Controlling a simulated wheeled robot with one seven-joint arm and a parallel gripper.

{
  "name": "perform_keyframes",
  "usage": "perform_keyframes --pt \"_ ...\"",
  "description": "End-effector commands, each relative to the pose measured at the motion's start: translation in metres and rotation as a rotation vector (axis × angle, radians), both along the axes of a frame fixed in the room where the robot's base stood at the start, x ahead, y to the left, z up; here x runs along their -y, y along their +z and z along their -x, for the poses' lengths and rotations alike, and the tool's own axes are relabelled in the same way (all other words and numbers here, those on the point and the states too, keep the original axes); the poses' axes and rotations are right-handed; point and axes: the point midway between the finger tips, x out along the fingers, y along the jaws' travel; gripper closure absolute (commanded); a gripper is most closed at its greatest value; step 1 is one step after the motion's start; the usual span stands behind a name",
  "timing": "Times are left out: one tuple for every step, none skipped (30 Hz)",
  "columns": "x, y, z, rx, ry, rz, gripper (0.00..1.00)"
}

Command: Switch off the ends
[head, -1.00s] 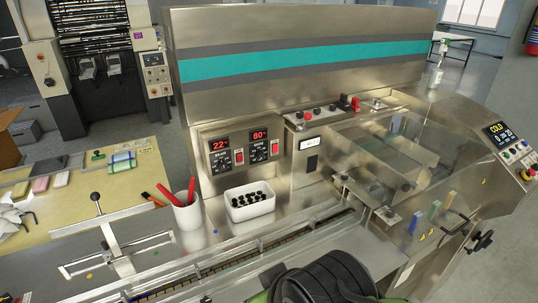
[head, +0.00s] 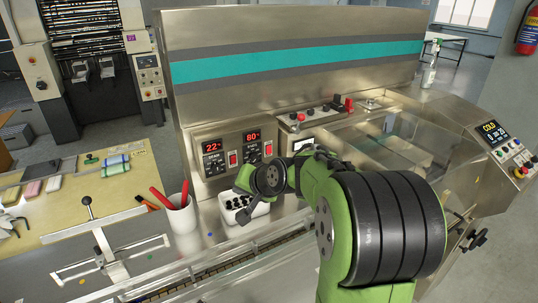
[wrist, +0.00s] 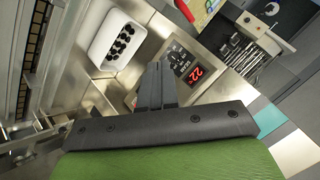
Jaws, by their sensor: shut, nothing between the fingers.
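In the head view two heater panels sit side by side on the machine front: the left one (head: 213,155) reads 22, the right one (head: 252,144) reads 80. Each has a black dial face and a red rocker switch to its right, the left switch (head: 233,158) and the right switch (head: 268,149). The panel labels are too small to read surely here. My gripper (wrist: 158,68) is shut and empty in the wrist view, just short of the panel with the 22 display (wrist: 196,73). My arm covers the machine front right of the panels in the head view.
A white box (head: 226,217) of black pieces stands below the panels, close to my wrist. A white cup (head: 182,217) with red sticks stands left of it. The conveyor channel runs along the front. A control screen (head: 492,131) is at the far right.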

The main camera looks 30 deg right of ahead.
Motion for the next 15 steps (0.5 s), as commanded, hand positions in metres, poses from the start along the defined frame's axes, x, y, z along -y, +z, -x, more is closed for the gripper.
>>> perform_keyframes --pt "0.025 -0.01 -0.016 0.033 -0.062 -0.079 1.0" --pt "0.039 -0.014 -0.025 0.061 -0.097 -0.126 1.0" --pt "0.058 -0.019 -0.035 0.098 -0.146 -0.192 1.0" --pt "0.074 -0.022 -0.041 0.129 -0.183 -0.241 1.0" --pt "0.089 -0.026 -0.047 0.161 -0.22 -0.292 1.0" --pt "0.11 -0.031 -0.053 0.202 -0.269 -0.358 1.0" --pt "0.125 -0.034 -0.055 0.234 -0.304 -0.405 1.0" --pt "0.14 -0.038 -0.057 0.266 -0.338 -0.448 1.0" --pt "0.158 -0.042 -0.058 0.304 -0.378 -0.501 1.0" --pt "0.17 -0.044 -0.058 0.33 -0.406 -0.537 1.0" --pt "0.181 -0.047 -0.058 0.354 -0.429 -0.566 1.0" --pt "0.192 -0.049 -0.057 0.381 -0.454 -0.601 1.0" --pt "0.199 -0.05 -0.057 0.397 -0.469 -0.62 1.0" --pt "0.204 -0.051 -0.056 0.41 -0.481 -0.635 1.0" --pt "0.208 -0.052 -0.055 0.421 -0.491 -0.649 1.0"
